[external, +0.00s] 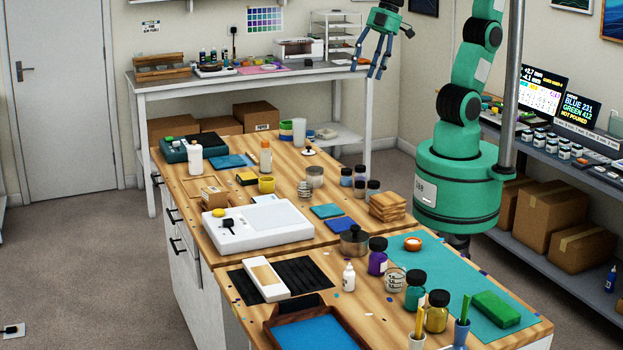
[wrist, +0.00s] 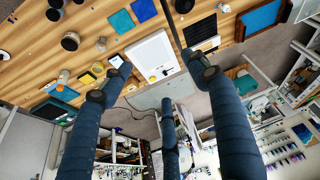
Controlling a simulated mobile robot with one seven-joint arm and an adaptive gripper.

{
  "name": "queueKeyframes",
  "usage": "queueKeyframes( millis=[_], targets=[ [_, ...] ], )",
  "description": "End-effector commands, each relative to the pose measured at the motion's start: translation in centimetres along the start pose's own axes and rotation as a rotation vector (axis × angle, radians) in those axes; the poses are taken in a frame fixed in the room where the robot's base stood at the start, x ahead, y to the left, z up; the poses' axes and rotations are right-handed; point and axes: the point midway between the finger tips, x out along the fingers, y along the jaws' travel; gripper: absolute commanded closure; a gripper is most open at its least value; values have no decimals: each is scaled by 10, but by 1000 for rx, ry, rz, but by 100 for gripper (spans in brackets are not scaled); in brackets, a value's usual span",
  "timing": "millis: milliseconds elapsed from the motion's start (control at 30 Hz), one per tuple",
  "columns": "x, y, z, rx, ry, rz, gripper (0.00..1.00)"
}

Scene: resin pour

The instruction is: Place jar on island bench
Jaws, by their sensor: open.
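Several lidded jars stand upright on the wooden island bench (external: 375,308): a purple jar (external: 377,262), a teal jar (external: 415,291), a yellow jar (external: 437,314) and small dark-lidded jars (external: 373,194) further back. Several more jars (external: 540,136) stand on the right side bench. I cannot tell which one is the task's jar. My gripper (external: 371,66) is raised near the back bench, beyond the island bench and apart from all jars. Its blue fingers are spread, with nothing between them. In the wrist view my gripper (wrist: 158,88) is open, with the bench top (wrist: 228,30) beyond the fingers.
A white flat device (external: 250,232), a lidded pot (external: 353,243), a dark tray (external: 270,335) with a blue inside and a green block (external: 495,309) crowd the island bench. A teal mat (external: 455,270) has some bare area. Screens (external: 541,92) stand at right.

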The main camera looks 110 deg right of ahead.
Motion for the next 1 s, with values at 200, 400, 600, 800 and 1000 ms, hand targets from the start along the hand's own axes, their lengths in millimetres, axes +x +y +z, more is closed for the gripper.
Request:
queueKeyframes(
  millis=[200, 400, 600, 800, 1000],
  targets=[
    [-16, 24, 61, 122, 43, 38, 40],
    [-20, 37, 109, 220, 77, 68, 40],
    [-20, 41, 136, 274, 96, 85, 40],
    [-19, 42, 143, 288, 99, 89, 40],
    [-19, 42, 143, 287, 99, 89, 40]
  ],
)
